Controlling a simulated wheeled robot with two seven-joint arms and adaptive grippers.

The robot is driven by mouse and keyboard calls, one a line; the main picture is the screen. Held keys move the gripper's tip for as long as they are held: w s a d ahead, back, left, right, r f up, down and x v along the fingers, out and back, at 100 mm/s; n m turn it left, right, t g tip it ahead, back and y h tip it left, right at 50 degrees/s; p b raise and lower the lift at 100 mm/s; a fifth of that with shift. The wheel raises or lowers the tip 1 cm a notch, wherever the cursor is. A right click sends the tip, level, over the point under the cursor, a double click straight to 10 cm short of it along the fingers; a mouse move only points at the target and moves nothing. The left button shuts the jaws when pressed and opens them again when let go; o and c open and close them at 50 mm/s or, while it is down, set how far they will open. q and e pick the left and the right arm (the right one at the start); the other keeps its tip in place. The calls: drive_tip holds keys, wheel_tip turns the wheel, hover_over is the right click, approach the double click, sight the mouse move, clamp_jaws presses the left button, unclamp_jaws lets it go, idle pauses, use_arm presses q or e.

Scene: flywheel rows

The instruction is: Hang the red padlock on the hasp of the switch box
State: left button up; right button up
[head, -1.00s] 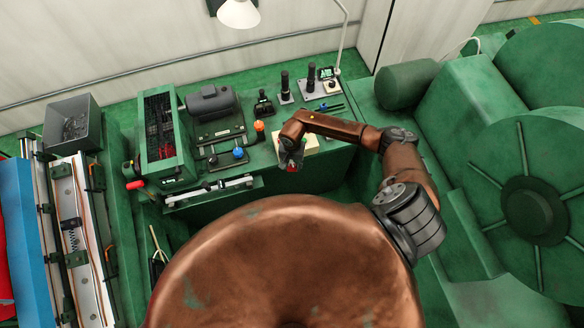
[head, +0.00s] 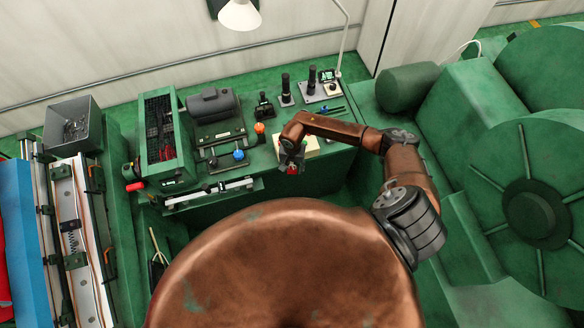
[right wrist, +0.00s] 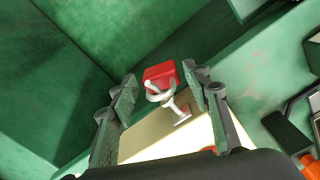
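The red padlock (right wrist: 160,74) is between the fingertips of my right gripper (right wrist: 163,78) in the right wrist view, with a narrow gap on either side. The gripper is open around it. Its pale shackle (right wrist: 152,91) meets the silver hasp (right wrist: 181,114) on the cream switch box (right wrist: 140,146); I cannot tell for certain whether it passes through. In the head view, the right gripper (head: 291,158) is at the front of the switch box (head: 310,146), with the red padlock (head: 293,169) just below it. My left gripper is out of view.
Left of the switch box on the green bench are an orange knob (head: 259,128), a blue knob (head: 239,154) and a dark motor-like unit (head: 210,104). Black-handled levers (head: 286,88) stand behind the box. A green flywheel (head: 536,212) stands at the right.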

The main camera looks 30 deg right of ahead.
drive_tip(key=shift+o, duration=0.8)
